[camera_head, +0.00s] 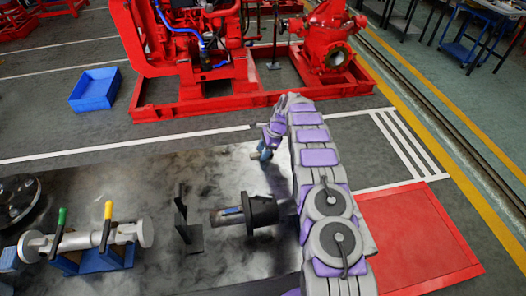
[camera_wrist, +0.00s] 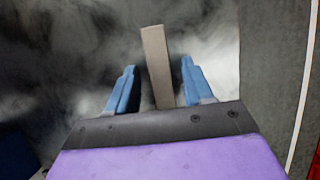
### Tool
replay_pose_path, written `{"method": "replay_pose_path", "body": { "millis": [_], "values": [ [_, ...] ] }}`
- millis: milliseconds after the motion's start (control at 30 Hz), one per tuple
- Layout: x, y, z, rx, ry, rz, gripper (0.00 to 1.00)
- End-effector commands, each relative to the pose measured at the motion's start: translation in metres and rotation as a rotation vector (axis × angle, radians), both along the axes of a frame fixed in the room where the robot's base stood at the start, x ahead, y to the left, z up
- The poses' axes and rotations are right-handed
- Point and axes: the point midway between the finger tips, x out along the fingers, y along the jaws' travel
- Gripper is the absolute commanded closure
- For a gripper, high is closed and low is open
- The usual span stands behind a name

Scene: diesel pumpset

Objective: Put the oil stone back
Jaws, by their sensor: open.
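The oil stone, a plain grey-brown bar (camera_wrist: 156,85), shows in the wrist view against the smudged grey metal table top (camera_wrist: 85,55). It stands between my gripper's two blue fingers and reaches past their tips. A gap shows on each side of it, so the fingers are open around it and do not visibly touch it. In the head view my gripper (camera_head: 262,154) points down at the far right part of the table top (camera_head: 150,180). The stone is too small or hidden to make out clearly there.
A black flanged part with a shaft (camera_head: 262,212) lies in front of my gripper, beside my arm. Black upright plates (camera_head: 185,215) and a metal shaft with green and yellow handles (camera_head: 90,240) are further left. A red pumpset (camera_head: 200,110) and blue bin (camera_head: 95,90) stand beyond the table.

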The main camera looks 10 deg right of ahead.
Motion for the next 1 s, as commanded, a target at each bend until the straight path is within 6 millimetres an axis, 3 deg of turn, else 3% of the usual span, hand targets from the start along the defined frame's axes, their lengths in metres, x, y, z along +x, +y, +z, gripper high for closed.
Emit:
{"method": "replay_pose_path", "body": {
  "millis": [200,367,800,1000],
  "values": [
    [0.0,-0.001,0.003,0.0,-0.001,0.0,0.48],
    [0.001,-0.006,0.016,0.0,-0.003,0.0,0.48],
    [0.001,-0.037,0.092,0.0,-0.004,0.0,0.48],
    [0.0,-0.045,0.11,0.001,0.001,0.0,0.48]
  ]
}}
